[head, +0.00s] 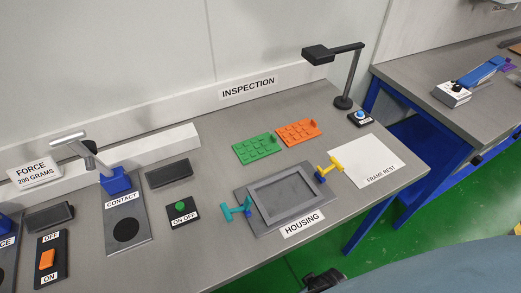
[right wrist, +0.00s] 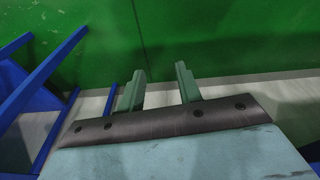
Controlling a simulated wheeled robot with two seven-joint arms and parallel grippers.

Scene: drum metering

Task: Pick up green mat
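The green mat (head: 258,148) lies flat on the grey bench in the head view, left of the orange mat (head: 298,132). It has raised studs on top and a small upright tab at its right end. No gripper is near it. My right gripper (right wrist: 159,74) shows in the right wrist view with its two fingers apart and nothing between them. Green floor and blue bench legs lie beyond it. My left gripper is in neither view.
The grey housing frame (head: 282,197) lies in front of the mats, with a teal clamp (head: 236,209) and a yellow clamp (head: 329,167) beside it. A black lamp (head: 345,80) stands behind right. The frame rest sheet (head: 366,160) is empty.

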